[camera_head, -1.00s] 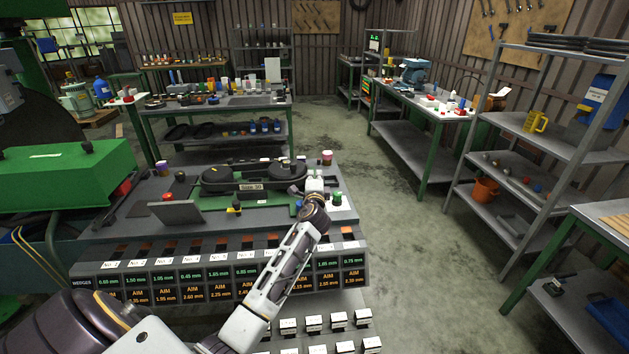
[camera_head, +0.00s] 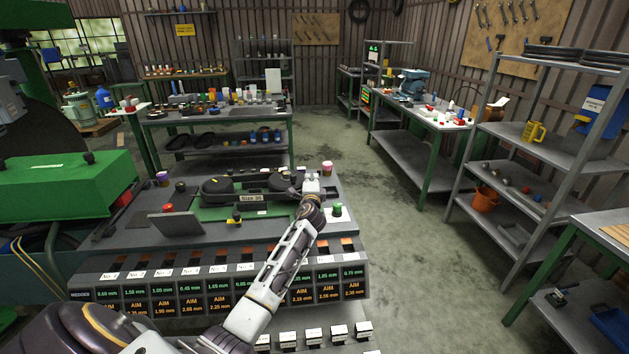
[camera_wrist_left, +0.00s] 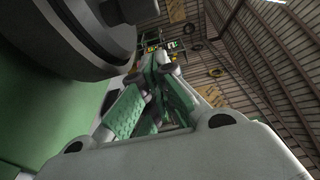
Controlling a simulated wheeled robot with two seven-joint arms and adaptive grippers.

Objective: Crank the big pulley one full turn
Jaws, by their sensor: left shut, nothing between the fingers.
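A low green machine with a size label (camera_head: 251,198) stands on the bench. It carries two dark round pulleys, one at its left (camera_head: 216,187) and one at its right (camera_head: 284,182). I cannot tell from the head view which is the big one. My left gripper (camera_head: 312,180) is at the right end of the machine, beside the right pulley; its fingertips are small there. In the left wrist view the left gripper's green-padded fingers (camera_wrist_left: 153,108) are shut and empty. A large dark pulley (camera_wrist_left: 85,38) fills the upper left there, close beside the fingers. No crank handle is clear. My right gripper is not in view.
A green-capped jar (camera_head: 337,210) and a purple-topped cup (camera_head: 327,167) stand near my left gripper. A tilted grey panel (camera_head: 176,223) is at the left of the bench.

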